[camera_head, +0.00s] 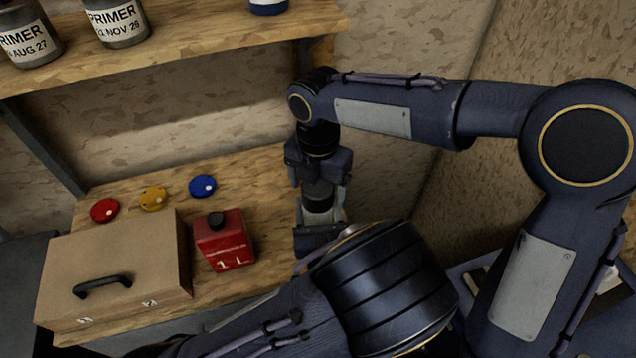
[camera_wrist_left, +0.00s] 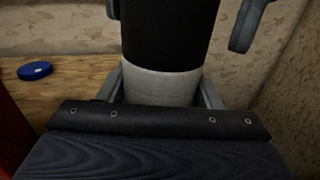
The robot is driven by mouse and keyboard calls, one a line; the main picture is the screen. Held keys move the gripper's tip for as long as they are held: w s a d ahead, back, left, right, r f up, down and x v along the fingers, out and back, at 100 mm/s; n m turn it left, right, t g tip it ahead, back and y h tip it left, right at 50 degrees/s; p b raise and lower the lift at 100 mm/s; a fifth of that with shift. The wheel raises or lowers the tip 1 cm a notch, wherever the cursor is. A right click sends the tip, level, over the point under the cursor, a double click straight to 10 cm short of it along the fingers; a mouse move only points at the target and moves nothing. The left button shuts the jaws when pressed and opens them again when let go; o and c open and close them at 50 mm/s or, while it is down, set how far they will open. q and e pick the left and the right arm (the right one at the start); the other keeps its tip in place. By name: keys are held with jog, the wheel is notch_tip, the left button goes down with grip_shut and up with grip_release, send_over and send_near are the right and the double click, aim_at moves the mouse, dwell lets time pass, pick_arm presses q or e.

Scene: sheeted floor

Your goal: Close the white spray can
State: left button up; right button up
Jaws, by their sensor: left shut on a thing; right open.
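The white spray can (camera_head: 318,217) stands roughly upright above the right part of the lower shelf. Its pale body (camera_wrist_left: 160,87) and the wide black part above it (camera_wrist_left: 168,35) fill the middle of the left wrist view. My left gripper (camera_head: 320,232) is shut on the can's pale body, one finger on each side. My right gripper (camera_head: 319,178) points down from above. It is open, with its fingers on either side of the black part. In the left wrist view they look apart from it. The can's top and base are hidden.
On the lower shelf (camera_head: 265,165) are a brown case (camera_head: 115,260), a red 1 L canister (camera_head: 224,240), and red (camera_head: 105,210), yellow (camera_head: 153,199) and blue (camera_head: 203,186) discs. Primer tins (camera_head: 118,22) stand on the upper shelf (camera_head: 190,30). A wall is close on the right.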

aim_at(320, 223)
notch_tip(320, 223, up, 12)
dwell(0.6)
pick_arm(q)
jog(key=o, duration=1.4)
jog(key=shift+o, duration=0.2)
jog(key=s, duration=0.2)
jog(key=s+b, duration=0.1)
jog(key=s, duration=0.1)
jog(key=s+d, duration=0.1)
jog(key=s, duration=0.1)
jog(key=shift+s+b, duration=0.35)
jog(key=shift+s, duration=0.55)
pick_arm(e)
jog(key=shift+f, duration=0.9)
